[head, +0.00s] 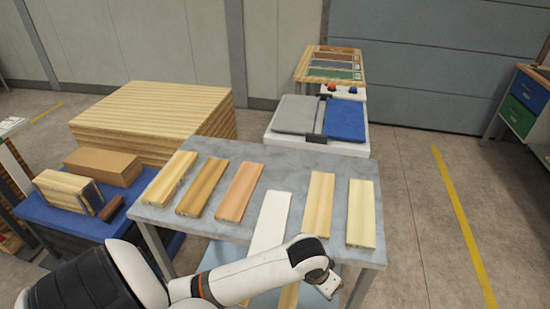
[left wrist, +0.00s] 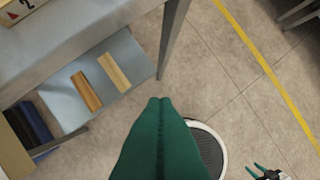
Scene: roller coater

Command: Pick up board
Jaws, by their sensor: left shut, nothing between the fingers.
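Several boards lie side by side on the grey table (head: 228,228). From left to right they are a pale yellow board (head: 170,178), a brown board (head: 202,187), a reddish board (head: 239,190), a white board (head: 271,220), a light tan board (head: 318,204) and a pale board (head: 361,212) at the right. My left arm reaches across the table's front edge, covering the white board's near end; its fingers are not visible there. In the left wrist view my left gripper (left wrist: 160,101) is shut and empty above the floor. My right gripper (left wrist: 267,173) shows small at the bottom right, its fingers apart.
A lower shelf (left wrist: 62,103) under the table holds two more boards (left wrist: 86,91) (left wrist: 114,72). Behind are a white-framed machine (head: 350,142) and a sample table (head: 331,65). A timber stack (head: 150,110) and a blue cart (head: 90,225) stand left.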

